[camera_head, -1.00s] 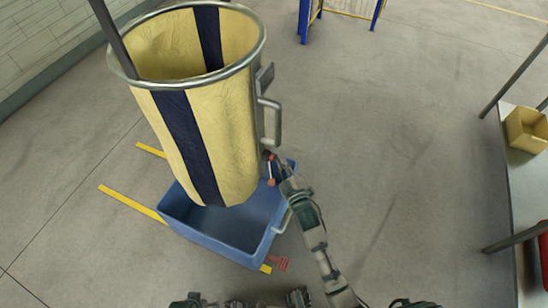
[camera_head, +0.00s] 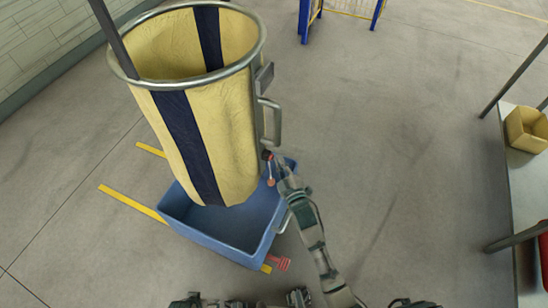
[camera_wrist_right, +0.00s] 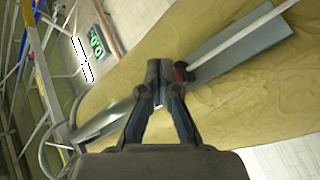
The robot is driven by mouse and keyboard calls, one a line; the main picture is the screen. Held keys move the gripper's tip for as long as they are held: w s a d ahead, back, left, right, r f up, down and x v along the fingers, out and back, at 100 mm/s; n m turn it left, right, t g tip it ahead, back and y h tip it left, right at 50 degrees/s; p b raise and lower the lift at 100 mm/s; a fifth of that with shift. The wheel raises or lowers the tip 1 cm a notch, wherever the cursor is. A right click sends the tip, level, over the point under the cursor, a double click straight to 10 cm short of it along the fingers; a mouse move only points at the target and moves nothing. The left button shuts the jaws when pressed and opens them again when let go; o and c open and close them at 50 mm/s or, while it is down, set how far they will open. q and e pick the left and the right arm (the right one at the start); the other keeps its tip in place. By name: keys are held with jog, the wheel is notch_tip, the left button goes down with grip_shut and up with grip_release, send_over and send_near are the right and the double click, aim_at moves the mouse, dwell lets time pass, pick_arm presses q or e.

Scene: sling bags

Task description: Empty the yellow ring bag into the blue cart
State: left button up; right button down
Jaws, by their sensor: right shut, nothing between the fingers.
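The yellow ring bag (camera_head: 225,130) has dark blue stripes and a metal ring rim, and hangs upright over the blue cart (camera_head: 238,254). Its lower end overlaps the cart's opening in the head view; its underside is hidden. A metal handle (camera_head: 276,122) is on its right side. My right gripper (camera_head: 279,159) is just below that handle, beside the bag. In the right wrist view its fingers (camera_wrist_right: 161,68) are shut and empty in front of the yellow cloth. A small red knob (camera_wrist_right: 181,71) sits beside the fingertips. My left gripper is not in view.
Yellow floor strips (camera_head: 132,204) lie left of the cart. A table (camera_head: 529,178) with a yellow bin (camera_head: 527,129) stands at the right edge. A blue-framed stand (camera_head: 308,18) is at the back. The floor between is clear.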

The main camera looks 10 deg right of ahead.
jog(key=shift+w+a, duration=0.1)
jog(key=shift+a, duration=0.1)
dwell(0.5)
jog(key=shift+s+d+p, duration=0.6)
jog(key=shift+d, duration=0.2)
jog(key=shift+d, duration=0.1)
jog(key=s+d+p, duration=0.1)
jog(key=d, duration=0.1)
jog(key=s+d+p, duration=0.1)
jog(key=d, duration=0.1)
jog(key=shift+s, duration=0.4)
